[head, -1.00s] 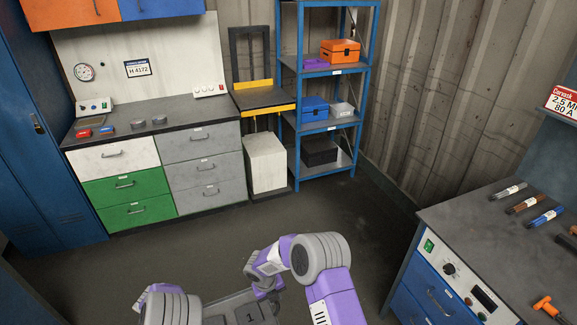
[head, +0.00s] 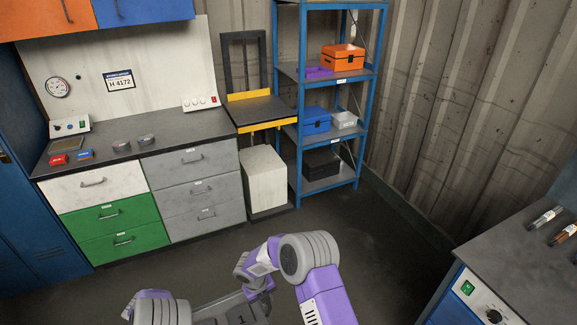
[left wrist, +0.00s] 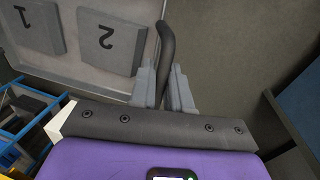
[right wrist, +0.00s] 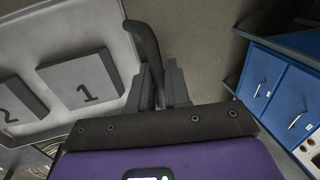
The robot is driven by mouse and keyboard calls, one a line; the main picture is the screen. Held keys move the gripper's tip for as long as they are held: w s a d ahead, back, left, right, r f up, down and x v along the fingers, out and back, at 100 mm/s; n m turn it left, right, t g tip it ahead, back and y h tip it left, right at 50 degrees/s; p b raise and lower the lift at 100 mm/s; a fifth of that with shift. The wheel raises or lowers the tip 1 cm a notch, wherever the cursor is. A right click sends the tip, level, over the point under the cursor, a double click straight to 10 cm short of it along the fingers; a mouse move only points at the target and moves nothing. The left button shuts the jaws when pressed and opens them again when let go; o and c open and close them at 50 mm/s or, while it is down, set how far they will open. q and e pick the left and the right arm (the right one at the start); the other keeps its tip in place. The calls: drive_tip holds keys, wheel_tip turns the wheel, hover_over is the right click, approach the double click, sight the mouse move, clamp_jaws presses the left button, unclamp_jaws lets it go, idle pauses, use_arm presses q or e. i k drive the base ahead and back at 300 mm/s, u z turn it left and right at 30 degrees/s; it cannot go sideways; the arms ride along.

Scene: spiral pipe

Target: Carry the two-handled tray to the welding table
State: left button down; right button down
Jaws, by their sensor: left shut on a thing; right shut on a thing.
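The light grey two-handled tray (left wrist: 84,74) is held between my two grippers. Grey blocks marked 1 (right wrist: 82,88) and 2 (left wrist: 108,42) lie in it. My left gripper (left wrist: 165,85) is shut on one dark curved handle (left wrist: 165,45). My right gripper (right wrist: 165,82) is shut on the other handle (right wrist: 144,40). In the head view only a piece of the tray with block 1 (head: 241,320) shows at the bottom edge, between my arms. A grey-topped bench (head: 505,240) with rods on it stands at the right; it may be the welding table.
A drawer cabinet (head: 200,190) with a grey top stands at the left back. A blue shelf rack (head: 295,150) with boxes stands against the back wall. A yellow-edged lift (head: 265,112) is between them. The dark floor (head: 370,240) ahead is clear.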

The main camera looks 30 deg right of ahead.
sight(554, 290)
drive_tip(key=i, duration=0.4)
drive_tip(key=z, duration=3.2)
drive_tip(key=i, duration=0.5)
drive_tip(key=u, duration=0.1)
